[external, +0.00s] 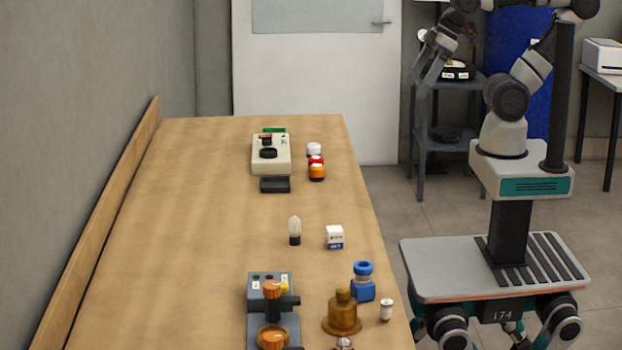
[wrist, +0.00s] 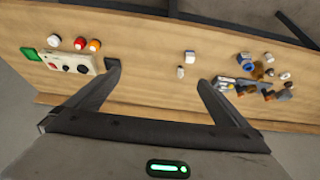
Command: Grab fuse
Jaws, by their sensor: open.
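A small white cylinder with dull end caps, which looks like the fuse (external: 386,309), stands upright near the right edge of the wooden table, at the near end. In the wrist view a small white shape that looks like the same fuse (wrist: 268,57) is at the upper right, right of the blue-topped part. My gripper (wrist: 159,75) is open with nothing between its fingers. It is high above and well away from the fuse. In the external view my arm is raised beside the table's far right, and the finger gap is hard to make out.
A blue-capped part (external: 363,283) and a brass bell-shaped part (external: 342,315) stand close to the fuse's left. A white-and-blue box (external: 334,237) and a bulb (external: 294,231) are farther back. A control box (external: 270,154) sits at the far end. The table's left side is clear.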

